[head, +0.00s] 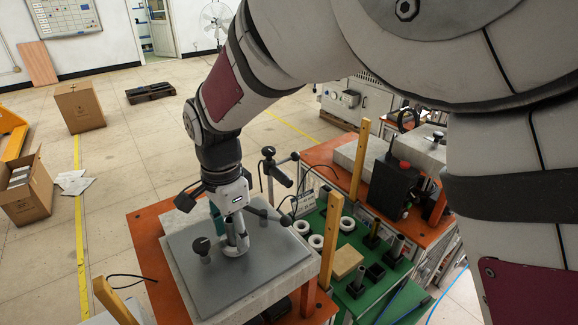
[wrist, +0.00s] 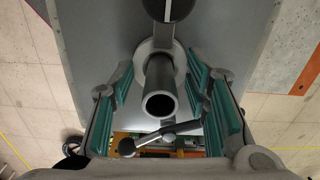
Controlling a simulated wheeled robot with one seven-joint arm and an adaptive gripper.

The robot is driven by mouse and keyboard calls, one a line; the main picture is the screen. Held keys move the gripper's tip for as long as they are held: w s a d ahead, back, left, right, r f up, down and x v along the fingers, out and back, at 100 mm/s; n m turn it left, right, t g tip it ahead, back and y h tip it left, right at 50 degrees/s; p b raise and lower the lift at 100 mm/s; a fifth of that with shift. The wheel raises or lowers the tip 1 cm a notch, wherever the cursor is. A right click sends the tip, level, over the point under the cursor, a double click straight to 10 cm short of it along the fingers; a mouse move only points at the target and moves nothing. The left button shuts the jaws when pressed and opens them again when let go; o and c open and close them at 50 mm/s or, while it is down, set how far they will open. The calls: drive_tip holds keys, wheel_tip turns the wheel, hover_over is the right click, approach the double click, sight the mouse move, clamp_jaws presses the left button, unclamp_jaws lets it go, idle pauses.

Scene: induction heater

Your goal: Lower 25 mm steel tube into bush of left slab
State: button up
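The left slab (head: 185,255) is a flat grey plate on a pale block at the front of the orange bench. The steel tube (wrist: 160,82) stands on the slab, its open end facing the wrist camera. A pale grey ring, the bush (wrist: 142,62), surrounds its lower part; how deep the tube sits is hidden. My gripper (head: 234,226) is above the slab around the tube. In the wrist view its green-padded fingers (wrist: 160,98) stand apart on both sides of the tube, with gaps between pads and tube. The gripper is open and holds nothing.
A black knob (head: 201,246) rises from the slab left of my gripper. A lever with a ball end (wrist: 127,147) crosses below the tube in the wrist view. A green mat (head: 312,219) at right holds white rings, a wooden block (head: 347,262) and dark upright parts. Yellow posts (head: 331,240) stand nearby.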

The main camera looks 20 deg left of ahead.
wheel_tip(320, 180, up, 12)
idle(0.6)
drive_tip(key=w+d+r+n+t+y, duration=0.1)
drive_tip(key=d+r, duration=0.2)
drive_tip(key=d, duration=0.8)
drive_tip(key=w+d+r+n+t, duration=0.15)
drive_tip(key=d+r, duration=0.25)
drive_tip(key=d, duration=0.8)
drive_tip(key=s+d+f+n+t, duration=0.1)
drive_tip(key=s+d+f+n, duration=0.1)
drive_tip(key=s+d, duration=0.3)
drive_tip(key=s+d+f+n+t+h+b, duration=0.1)
drive_tip(key=s+d, duration=0.5)
drive_tip(key=d, duration=0.7)
drive_tip(key=shift+f+n+t, duration=0.4)
drive_tip(key=shift+n+t, duration=0.15)
drive_tip(key=shift+n, duration=0.1)
